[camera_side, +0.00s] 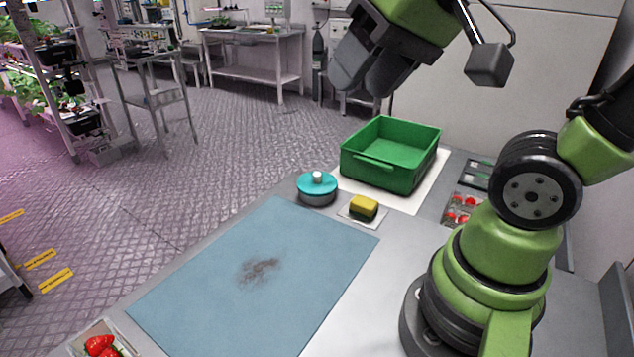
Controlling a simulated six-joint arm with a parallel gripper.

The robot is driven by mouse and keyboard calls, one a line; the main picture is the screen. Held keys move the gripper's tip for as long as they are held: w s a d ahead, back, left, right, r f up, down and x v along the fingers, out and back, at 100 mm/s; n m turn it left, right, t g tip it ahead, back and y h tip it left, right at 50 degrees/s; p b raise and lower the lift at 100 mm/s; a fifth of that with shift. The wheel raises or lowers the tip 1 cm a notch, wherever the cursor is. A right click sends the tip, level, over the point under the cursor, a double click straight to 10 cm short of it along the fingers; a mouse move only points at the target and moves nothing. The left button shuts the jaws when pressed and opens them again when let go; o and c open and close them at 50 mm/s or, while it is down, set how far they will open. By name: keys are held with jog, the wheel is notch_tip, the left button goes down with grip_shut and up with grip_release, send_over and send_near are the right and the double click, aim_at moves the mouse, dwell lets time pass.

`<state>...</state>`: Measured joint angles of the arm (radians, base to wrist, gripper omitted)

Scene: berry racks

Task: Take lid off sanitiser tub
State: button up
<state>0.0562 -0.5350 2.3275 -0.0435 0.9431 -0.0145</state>
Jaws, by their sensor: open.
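The sanitiser tub (318,198) is a round grey tub standing at the back edge of the blue mat, left of the green crate. Its teal lid (306,184) with a pale knob (318,176) sits on top of it. My gripper (366,82) is high in the upper middle of the picture, well above the table and apart from the tub. Its dark fingers are open, and I see nothing between them.
A green crate (377,173) stands on a white sheet (416,199). The blue mat (215,290) has a dark smudge. Strawberry punnets (460,211) sit at right, another (100,345) at front left.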

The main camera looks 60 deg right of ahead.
jog(key=w+d+f+m+g+h, duration=0.1)
jog(key=w+d+g, duration=0.1)
jog(key=w+d, duration=0.5)
jog(key=m+g, duration=0.2)
jog(key=g, duration=0.2)
send_over(317, 173)
notch_tip(317, 173, down, 22)
jog(key=shift+w+d+r, duration=0.1)
jog(key=shift+w+r, duration=0.05)
jog(key=shift+r, duration=0.05)
notch_tip(317, 173, down, 6)
jog(key=shift+r, duration=0.1)
grip_shut()
